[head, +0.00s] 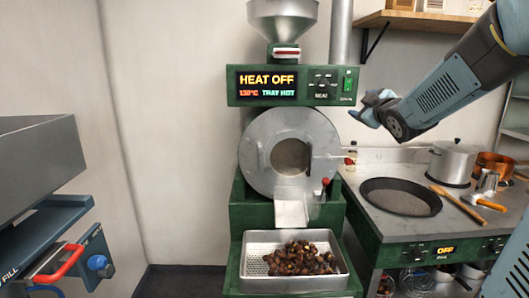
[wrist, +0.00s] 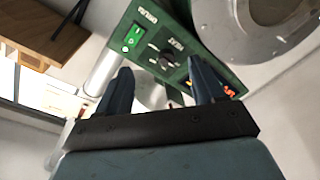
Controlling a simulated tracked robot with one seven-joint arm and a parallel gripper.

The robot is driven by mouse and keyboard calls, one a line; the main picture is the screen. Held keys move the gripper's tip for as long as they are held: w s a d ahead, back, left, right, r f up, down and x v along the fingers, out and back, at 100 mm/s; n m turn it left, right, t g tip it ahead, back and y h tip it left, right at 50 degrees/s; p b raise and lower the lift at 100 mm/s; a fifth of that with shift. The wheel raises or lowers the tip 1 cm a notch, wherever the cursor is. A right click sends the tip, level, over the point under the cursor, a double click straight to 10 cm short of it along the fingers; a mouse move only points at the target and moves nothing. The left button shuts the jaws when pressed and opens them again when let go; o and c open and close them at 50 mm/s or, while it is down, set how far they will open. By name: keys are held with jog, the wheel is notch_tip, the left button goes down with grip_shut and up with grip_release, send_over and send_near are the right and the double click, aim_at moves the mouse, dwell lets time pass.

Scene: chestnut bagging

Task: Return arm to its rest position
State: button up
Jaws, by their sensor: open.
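My arm comes in from the upper right of the head view, and my gripper (head: 366,112) is raised in front of the roaster's right side, above the stove counter. In the wrist view my gripper (wrist: 163,85) has its two fingers apart with nothing held between them. Beyond the fingers is the roaster's green control panel (wrist: 160,50), seen tilted. In the head view the green roaster (head: 237,215) has a round grey drum face (head: 258,135) and a display (head: 267,86) reading "HEAT OFF", "130°C" and "TRAY HOT".
A perforated metal tray (head: 257,283) of chestnuts (head: 305,260) sits under the roaster chute (head: 291,207). The stove at right holds a dark pan (head: 400,197), a pot (head: 452,162) and a wooden spoon (head: 453,202). A wooden shelf (head: 420,22) hangs above. A grey machine (head: 40,160) stands left.

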jog(key=s+a+f+m+g, duration=0.2)
jog(key=s+f+m+g, duration=0.1)
jog(key=s, duration=0.7)
jog(key=s+a+f+m+g+h, duration=0.1)
jog(key=s+f+m+g, duration=0.3)
jog(key=s, duration=0.7)
jog(key=s+a+f+m+g, duration=0.3)
jog(key=s+f+g, duration=0.2)
jog(key=s, duration=0.6)
jog(key=shift+f+m+h, duration=0.3)
jog(key=shift+f+m, duration=0.1)
jog(key=shift+f, duration=0.05)
jog(key=shift+a, duration=0.1)
jog(key=shift+c, duration=0.5)
